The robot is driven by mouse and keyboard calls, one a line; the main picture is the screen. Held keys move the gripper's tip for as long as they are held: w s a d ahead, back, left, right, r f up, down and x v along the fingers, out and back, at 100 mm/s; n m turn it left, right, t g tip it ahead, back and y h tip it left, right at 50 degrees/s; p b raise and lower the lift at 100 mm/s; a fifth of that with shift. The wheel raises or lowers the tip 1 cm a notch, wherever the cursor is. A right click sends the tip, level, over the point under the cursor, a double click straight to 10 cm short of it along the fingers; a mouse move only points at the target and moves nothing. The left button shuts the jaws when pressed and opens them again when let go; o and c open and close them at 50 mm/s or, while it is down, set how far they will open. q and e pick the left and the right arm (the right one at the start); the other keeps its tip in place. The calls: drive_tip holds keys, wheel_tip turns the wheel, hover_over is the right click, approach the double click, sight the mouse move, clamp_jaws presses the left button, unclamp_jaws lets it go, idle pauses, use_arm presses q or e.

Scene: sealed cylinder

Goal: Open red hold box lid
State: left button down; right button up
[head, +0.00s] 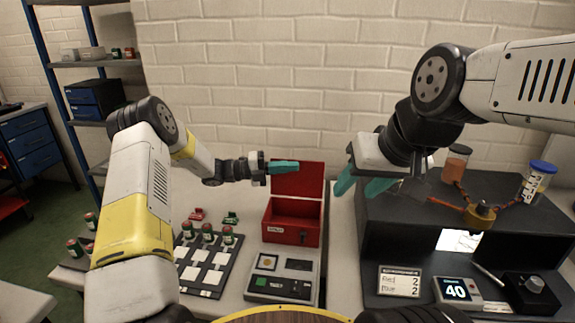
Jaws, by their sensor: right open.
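The red hold box (291,232) stands on the bench at the centre, behind a grey panel. Its red lid (305,182) is raised upright at the back, and the dark inside of the box shows. My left gripper (286,167) is at the upper left part of the lid, its teal fingers overlapping the lid's edge in the picture. I cannot tell whether they touch it or how far they are apart. My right gripper (359,187) is open and empty, to the right of the lid and above the bench.
A tray (206,276) with white squares and several small green-and-red jars is left of the grey panel (281,286).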

use_arm(q)
drive_tip(key=a, duration=0.8)
drive_tip(key=s+r+m+g+y, duration=0.2)
drive_tip(key=s+r+m+y, duration=0.8)
drive_tip(key=s+m, duration=0.65)
drive_tip(key=s+a+r+m+t+y, duration=0.3)
drive_tip(key=s+a+m, duration=0.2)
drive_tip(key=s+m, duration=0.4)
drive_tip(key=s+a+r+m+t+y, duration=0.3)
drive_tip(key=s+a+m+t, duration=0.1)
drive_tip(key=s+m, duration=0.6)
drive_tip(key=shift+a, duration=0.5)
